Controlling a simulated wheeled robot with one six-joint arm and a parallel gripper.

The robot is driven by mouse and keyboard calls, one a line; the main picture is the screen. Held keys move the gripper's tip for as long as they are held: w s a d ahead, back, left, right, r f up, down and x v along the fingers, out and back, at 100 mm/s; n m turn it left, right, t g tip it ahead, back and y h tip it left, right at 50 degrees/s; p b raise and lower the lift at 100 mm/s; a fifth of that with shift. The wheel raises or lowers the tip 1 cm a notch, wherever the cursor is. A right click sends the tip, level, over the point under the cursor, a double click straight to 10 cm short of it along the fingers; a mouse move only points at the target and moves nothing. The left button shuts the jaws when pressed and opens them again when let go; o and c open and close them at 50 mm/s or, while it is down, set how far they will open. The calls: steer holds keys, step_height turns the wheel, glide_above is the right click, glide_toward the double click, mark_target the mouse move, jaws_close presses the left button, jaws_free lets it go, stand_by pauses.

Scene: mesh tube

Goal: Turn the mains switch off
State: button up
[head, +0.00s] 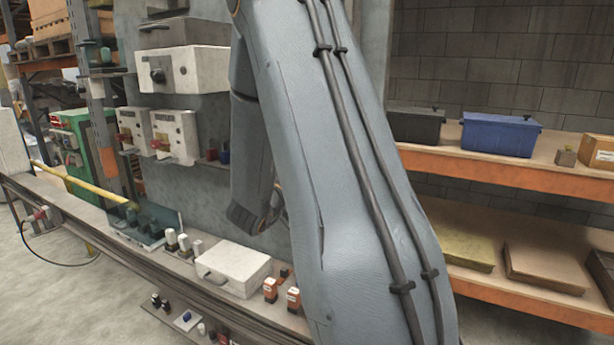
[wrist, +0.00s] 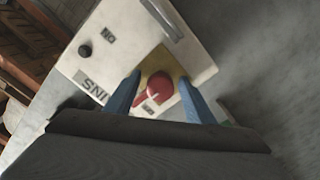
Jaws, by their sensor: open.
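In the wrist view the mains switch is a red rotary knob (wrist: 159,86) on a yellow plate (wrist: 155,63), on the front of a white box (wrist: 115,28). The knob's handle slants to the lower left, near a small label. My gripper (wrist: 160,79) is open, its two blue fingers on either side of the knob. I cannot tell whether either finger touches it. In the head view my arm hides the gripper and I cannot pick out this box for sure.
The white box also has a black button (wrist: 85,50) and a grey bar handle (wrist: 162,18). In the head view, white boxes with red handles (head: 174,135) hang on the wall panel, above a bench with a white case (head: 232,268). Shelves with a blue bin (head: 500,133) stand right.

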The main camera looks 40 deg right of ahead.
steer(key=b+v, duration=0.3)
steer(key=v, duration=0.4)
steer(key=shift+s+a, duration=0.15)
steer(key=shift+a, duration=0.15)
